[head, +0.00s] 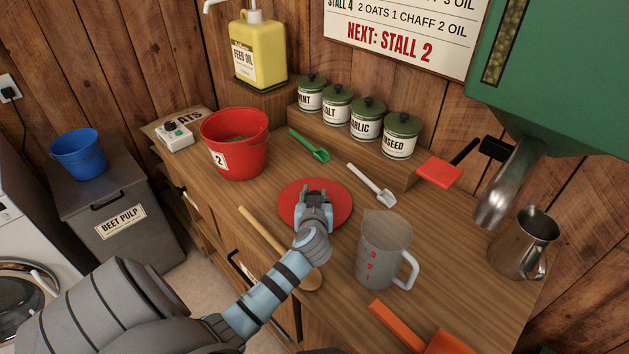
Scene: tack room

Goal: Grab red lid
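The red lid (341,207) is a round, flat disc lying on the wooden counter, right of the red bucket and left of the measuring jug. My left gripper (315,196) is over the middle of the lid, pointing down and away from me. It hides the lid's centre, including any handle there. Its two fingers show slightly apart, but I cannot tell whether they are closed on something between them. My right gripper is not in view.
The red bucket (248,158) stands open behind. Several canisters (402,137) stand on a step behind. A metal pitcher (522,245) is at right.

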